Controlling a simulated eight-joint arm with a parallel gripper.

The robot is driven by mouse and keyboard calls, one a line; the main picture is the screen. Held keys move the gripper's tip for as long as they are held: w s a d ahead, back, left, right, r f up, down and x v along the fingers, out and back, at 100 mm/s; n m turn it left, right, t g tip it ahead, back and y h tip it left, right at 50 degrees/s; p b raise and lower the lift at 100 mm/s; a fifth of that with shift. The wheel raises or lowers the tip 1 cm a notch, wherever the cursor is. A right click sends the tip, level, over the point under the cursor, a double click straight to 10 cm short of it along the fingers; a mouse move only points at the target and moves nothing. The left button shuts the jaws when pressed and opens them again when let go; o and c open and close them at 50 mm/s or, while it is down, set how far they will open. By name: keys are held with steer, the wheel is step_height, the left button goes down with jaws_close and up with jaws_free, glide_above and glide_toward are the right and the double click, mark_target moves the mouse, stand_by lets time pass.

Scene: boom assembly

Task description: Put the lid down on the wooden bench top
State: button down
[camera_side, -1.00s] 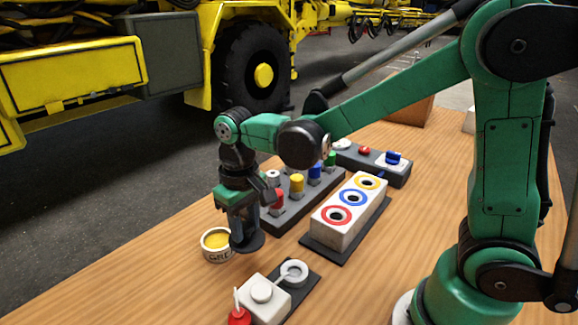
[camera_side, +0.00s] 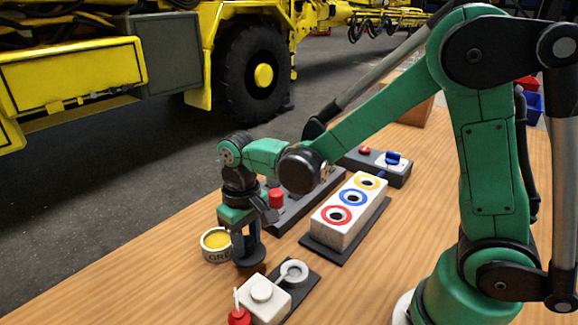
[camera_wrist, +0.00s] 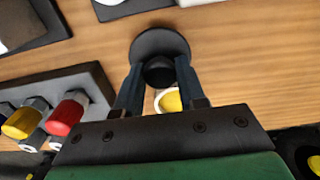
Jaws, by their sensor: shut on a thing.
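My gripper (camera_side: 246,236) points down and is shut on the knob of the dark round lid (camera_side: 249,257). In the wrist view the lid (camera_wrist: 160,43) shows as a flat black disc, with its knob between the two fingers (camera_wrist: 160,72). The open grease pot (camera_side: 217,243) with yellow contents stands just left of the lid in the side view. Part of the pot also shows in the wrist view (camera_wrist: 170,102), behind the fingers.
A white block with a dish (camera_side: 292,272) and red knob (camera_side: 239,316) stands in front. A white block with three coloured rings (camera_side: 347,212) is to the right. A dark rack with coloured caps (camera_wrist: 68,112) is behind, partly hidden by my arm. Bare wood lies at the front left.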

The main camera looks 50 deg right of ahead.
steer(key=shift+f, duration=1.05)
stand_by(1.1)
steer(key=shift+f, duration=0.55)
steer(key=shift+c, duration=2.1)
jaws_free()
steer(key=shift+r, duration=0.1)
steer(key=shift+r, duration=3.95)
